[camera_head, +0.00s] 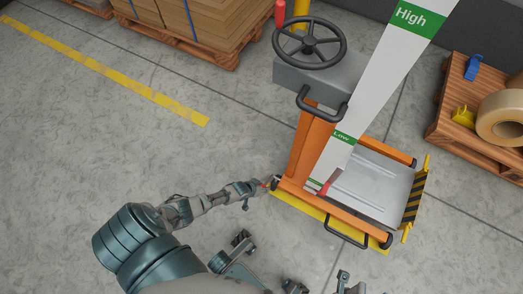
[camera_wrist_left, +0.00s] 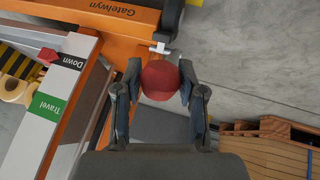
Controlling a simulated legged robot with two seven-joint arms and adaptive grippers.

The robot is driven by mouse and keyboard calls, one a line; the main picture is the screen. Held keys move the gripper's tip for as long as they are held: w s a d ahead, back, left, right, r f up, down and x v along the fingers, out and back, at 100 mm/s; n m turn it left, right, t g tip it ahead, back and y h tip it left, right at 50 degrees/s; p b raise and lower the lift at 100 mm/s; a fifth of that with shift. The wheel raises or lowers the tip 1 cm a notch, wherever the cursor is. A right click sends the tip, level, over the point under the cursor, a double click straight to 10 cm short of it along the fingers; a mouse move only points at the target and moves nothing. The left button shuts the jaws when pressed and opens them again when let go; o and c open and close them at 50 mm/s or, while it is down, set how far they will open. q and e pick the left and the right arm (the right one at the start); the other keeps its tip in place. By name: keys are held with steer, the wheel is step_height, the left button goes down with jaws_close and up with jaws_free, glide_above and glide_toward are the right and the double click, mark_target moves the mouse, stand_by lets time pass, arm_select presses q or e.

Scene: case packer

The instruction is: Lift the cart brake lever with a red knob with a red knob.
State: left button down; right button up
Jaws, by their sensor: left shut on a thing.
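The orange cart (camera_head: 302,150) stands in the middle right of the head view. My left gripper (camera_head: 264,186) reaches its near left lower corner, where a bit of red shows at the fingertips. In the left wrist view the red knob (camera_wrist_left: 159,80) sits between the two fingers of my left gripper (camera_wrist_left: 158,88), which are shut on its sides. A short metal piece (camera_wrist_left: 160,48) shows just beyond the knob, beside the orange frame. The lever's shaft is mostly hidden.
A tall white panel with a green High label (camera_head: 411,16) rises from the cart. A black handwheel (camera_head: 310,42) is on top. A red pointer (camera_wrist_left: 47,56) is near the Down label. A pallet (camera_head: 452,133) stands at right. Floor to the left is clear.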

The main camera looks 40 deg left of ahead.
arm_select(q)
steer(key=shift+w+a+r, duration=0.15)
steer(key=shift+w+r, duration=0.05)
steer(key=c, duration=0.7)
jaws_free()
steer(key=shift+s+f, duration=0.1)
steer(key=shift+s, duration=0.1)
steer(key=shift+s+r, duration=0.35)
steer(key=shift+r, duration=0.05)
steer(key=v, duration=1)
steer(key=shift+s+r, duration=0.1)
steer(key=shift+r, duration=0.25)
